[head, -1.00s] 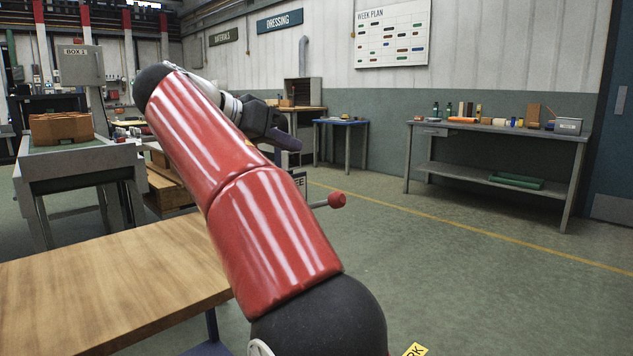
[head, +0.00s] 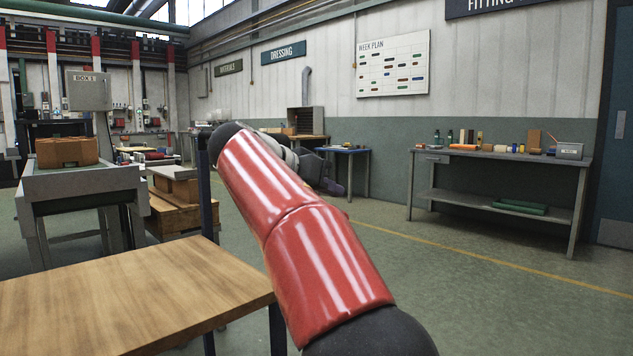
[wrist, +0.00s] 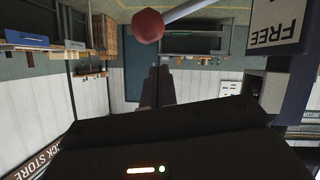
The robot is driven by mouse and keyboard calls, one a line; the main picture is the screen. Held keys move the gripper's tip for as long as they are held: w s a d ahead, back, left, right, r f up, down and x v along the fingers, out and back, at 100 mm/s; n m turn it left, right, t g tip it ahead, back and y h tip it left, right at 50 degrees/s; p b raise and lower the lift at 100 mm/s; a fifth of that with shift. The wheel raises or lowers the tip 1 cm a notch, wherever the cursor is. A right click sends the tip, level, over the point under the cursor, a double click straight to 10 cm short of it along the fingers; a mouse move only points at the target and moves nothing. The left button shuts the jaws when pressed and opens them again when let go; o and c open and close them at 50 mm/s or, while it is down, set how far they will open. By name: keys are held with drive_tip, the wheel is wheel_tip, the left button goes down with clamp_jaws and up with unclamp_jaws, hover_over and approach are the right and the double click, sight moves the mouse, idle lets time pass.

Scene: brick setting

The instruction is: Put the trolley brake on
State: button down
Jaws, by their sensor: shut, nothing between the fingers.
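The brake lever shows in the wrist view as a pale rod with a red ball knob (wrist: 148,26) at its end, near the top edge. Beside it, at the right, is a white plate reading FREE (wrist: 281,27), upside down in this view. The trolley has a wooden top (head: 130,295) at the lower left of the head view and a dark blue post (head: 207,190). My gripper (head: 334,187) is partly hidden behind my red arm. In the wrist view its fingers (wrist: 155,82) are together and empty, apart from the knob. My arm hides most of the lever in the head view.
A grey workbench (head: 500,157) with jars and boxes stands at the right wall. A small blue table (head: 345,151) is farther back. A grey stand with brown bricks (head: 67,152) and wooden boxes (head: 178,215) are at the left. The floor at right is clear.

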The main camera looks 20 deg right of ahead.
drive_tip(key=shift+s+a+f, duration=0.1)
drive_tip(key=shift+s+f, duration=0.05)
drive_tip(key=shift+f, duration=0.4)
drive_tip(key=shift+s+f, duration=0.15)
drive_tip(key=shift+f, duration=0.35)
drive_tip(key=shift+b, duration=0.3)
